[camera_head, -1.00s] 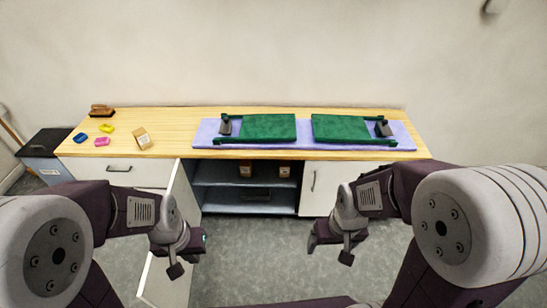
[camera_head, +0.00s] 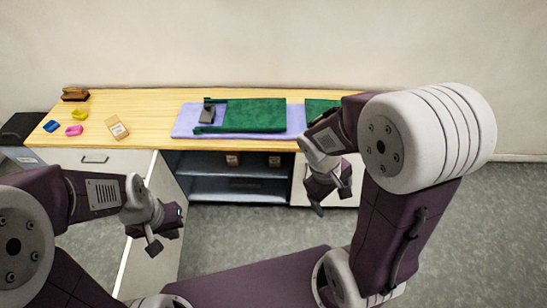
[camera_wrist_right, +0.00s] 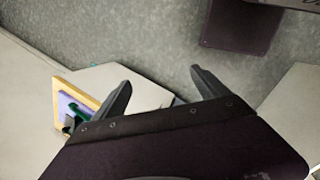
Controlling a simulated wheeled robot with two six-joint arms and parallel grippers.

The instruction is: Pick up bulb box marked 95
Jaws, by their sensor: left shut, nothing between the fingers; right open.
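Small brown boxes show in the head view. One box (camera_head: 118,127) stands on the left part of the wooden counter. Two more, a left one (camera_head: 232,159) and a right one (camera_head: 274,160), sit on the upper shelf of the open cabinet. Their markings are too small to read, so I cannot tell which is 95. My right gripper (camera_head: 332,198) is open and empty, in front of the cabinet's right side. Its spread fingers also show in the right wrist view (camera_wrist_right: 163,86). My left gripper (camera_head: 166,240) is shut and empty, low by the open left door.
The open cabinet door (camera_head: 152,215) swings out at the left. The counter (camera_head: 150,105) carries a lilac mat (camera_head: 185,128) with green panels (camera_head: 255,114), colored blocks (camera_head: 74,130) and a brown brush (camera_head: 75,95). The floor before the cabinet is clear.

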